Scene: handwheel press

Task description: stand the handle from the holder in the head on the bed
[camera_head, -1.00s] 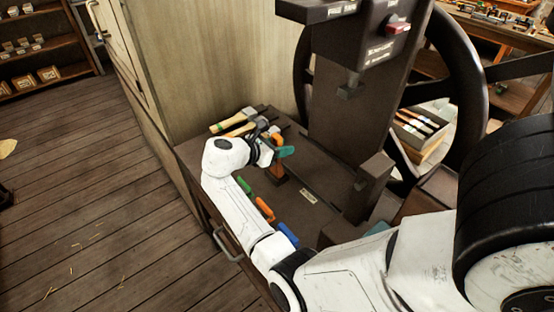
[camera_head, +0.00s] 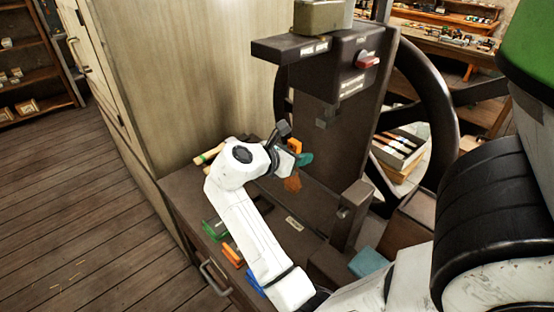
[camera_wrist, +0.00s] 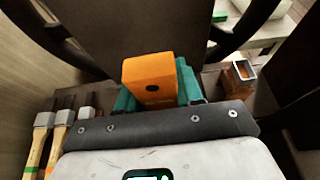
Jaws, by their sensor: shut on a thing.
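My gripper (camera_head: 298,160) has teal fingers and is shut on an orange-brown handle (camera_head: 292,184), whose lower end shows below the fingers in the head view. In the wrist view the handle's bright orange end (camera_wrist: 148,75) stands between the teal fingers (camera_wrist: 155,98). The handle is roughly upright and looks clear of the dark bed (camera_head: 318,203). To the right in the wrist view is a small box-like piece (camera_wrist: 240,78) with a metal-rimmed opening; I cannot tell whether it is the head. The holder is not clearly visible, perhaps hidden by my arm.
Hammers (camera_wrist: 62,122) lie left of my gripper. The dark press column (camera_head: 335,140) and handwheel (camera_head: 435,110) stand behind and right. A short dark post (camera_head: 350,205) rises from the bed. Green (camera_head: 214,230) and orange (camera_head: 232,254) grips lie along the near left edge.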

